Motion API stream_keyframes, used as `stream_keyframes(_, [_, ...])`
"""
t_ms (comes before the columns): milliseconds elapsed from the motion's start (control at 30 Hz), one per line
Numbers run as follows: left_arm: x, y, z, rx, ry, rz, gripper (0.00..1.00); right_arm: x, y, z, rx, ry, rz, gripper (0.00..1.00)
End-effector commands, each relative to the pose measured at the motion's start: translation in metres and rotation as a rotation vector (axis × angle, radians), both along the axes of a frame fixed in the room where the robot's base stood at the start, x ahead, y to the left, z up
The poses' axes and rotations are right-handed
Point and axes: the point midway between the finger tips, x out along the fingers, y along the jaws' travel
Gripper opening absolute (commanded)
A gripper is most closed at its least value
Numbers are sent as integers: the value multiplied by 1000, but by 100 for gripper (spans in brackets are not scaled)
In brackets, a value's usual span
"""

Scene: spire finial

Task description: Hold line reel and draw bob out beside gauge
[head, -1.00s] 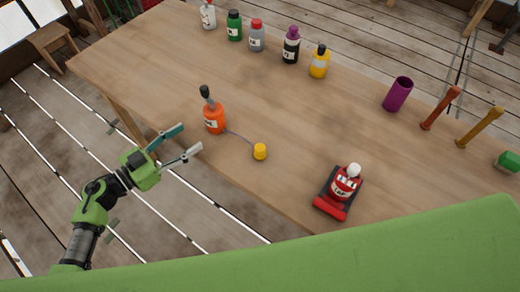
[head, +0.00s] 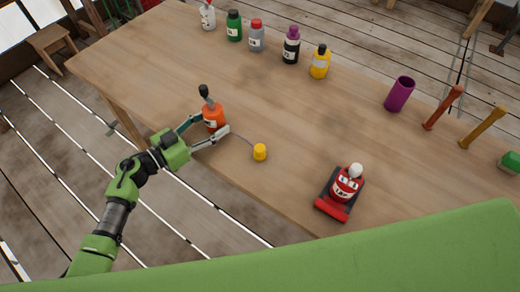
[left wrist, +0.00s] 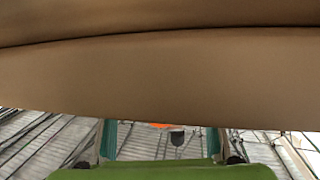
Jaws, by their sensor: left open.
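The orange line reel (head: 213,117), bottle-shaped with a dark top and a white label, stands near the table's front edge. A thin line runs from it to the yellow bob (head: 260,152), which sits on the table to its right. My left gripper (head: 212,127) is open, with its fingers reaching to either side of the reel's lower part; I cannot tell whether they touch it. In the left wrist view a sliver of orange (left wrist: 160,125) shows between the open fingers. I cannot tell for sure which object is the gauge. My right gripper is out of view.
A red labelled item on a dark base (head: 342,188) stands near the front edge, right of the bob. Several bottles (head: 256,38) line the back. A purple cup (head: 399,94) and two upright rods (head: 443,107) stand at right. The table's middle is clear.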

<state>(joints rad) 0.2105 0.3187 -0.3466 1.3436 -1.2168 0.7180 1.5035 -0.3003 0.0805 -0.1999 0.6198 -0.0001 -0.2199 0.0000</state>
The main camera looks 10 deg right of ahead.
Motion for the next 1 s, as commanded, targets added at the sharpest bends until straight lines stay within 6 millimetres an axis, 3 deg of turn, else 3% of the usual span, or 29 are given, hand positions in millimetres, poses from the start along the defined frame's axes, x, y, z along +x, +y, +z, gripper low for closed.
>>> stream_keyframes(267, [1,-1,0,0,0,0,54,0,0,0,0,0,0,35])
stream_keyframes(367, [1,-1,0,-1,1,0,30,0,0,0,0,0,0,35])
stream_keyframes(400, [1,-1,0,0,0,0,27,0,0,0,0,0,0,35])
stream_keyframes(1000, [0,-1,0,0,0,-1,27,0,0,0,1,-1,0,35])
